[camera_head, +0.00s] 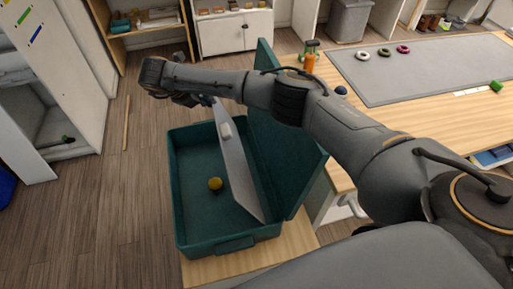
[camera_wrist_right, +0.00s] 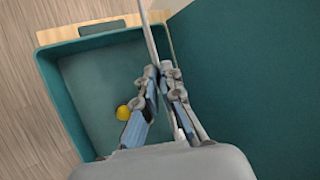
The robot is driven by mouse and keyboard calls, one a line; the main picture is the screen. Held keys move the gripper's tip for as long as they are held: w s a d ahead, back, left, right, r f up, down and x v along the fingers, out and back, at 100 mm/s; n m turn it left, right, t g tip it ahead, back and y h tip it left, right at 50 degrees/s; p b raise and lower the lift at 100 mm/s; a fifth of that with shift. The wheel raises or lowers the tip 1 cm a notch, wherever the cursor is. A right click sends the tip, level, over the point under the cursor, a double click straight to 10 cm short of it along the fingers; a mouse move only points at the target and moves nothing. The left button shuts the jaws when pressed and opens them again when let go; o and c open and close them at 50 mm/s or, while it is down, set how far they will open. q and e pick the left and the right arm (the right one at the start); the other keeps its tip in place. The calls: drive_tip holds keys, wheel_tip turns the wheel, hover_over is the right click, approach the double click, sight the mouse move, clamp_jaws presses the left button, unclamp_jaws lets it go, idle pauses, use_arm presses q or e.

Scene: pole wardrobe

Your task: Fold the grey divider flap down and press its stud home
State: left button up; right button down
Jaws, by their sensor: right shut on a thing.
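The grey divider flap (camera_head: 238,165) stands raised and tilted inside an open teal case (camera_head: 180,215), close to the lid. A small pale block (camera_head: 226,130) sits on its face; I cannot tell whether this is the stud. My right gripper (camera_head: 204,100) is at the flap's far upper corner, its fingers partly hidden by the wrist. In the right wrist view, the gripper (camera_wrist_right: 161,70) is shut on the flap (camera_wrist_right: 148,35), seen edge-on between the fingertips. My left gripper is not in view.
The teal lid (camera_head: 290,155) stands open right of the flap. A yellow round thing (camera_head: 215,184) lies on the case floor, left of the flap. The case rests on a wooden surface (camera_head: 255,270). A worktable (camera_head: 440,65) with a grey mat stands at right.

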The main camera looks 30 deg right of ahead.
drive_tip(key=shift+a+f, duration=0.25)
drive_tip(key=shift+f, duration=0.05)
drive_tip(key=shift+b, duration=0.3)
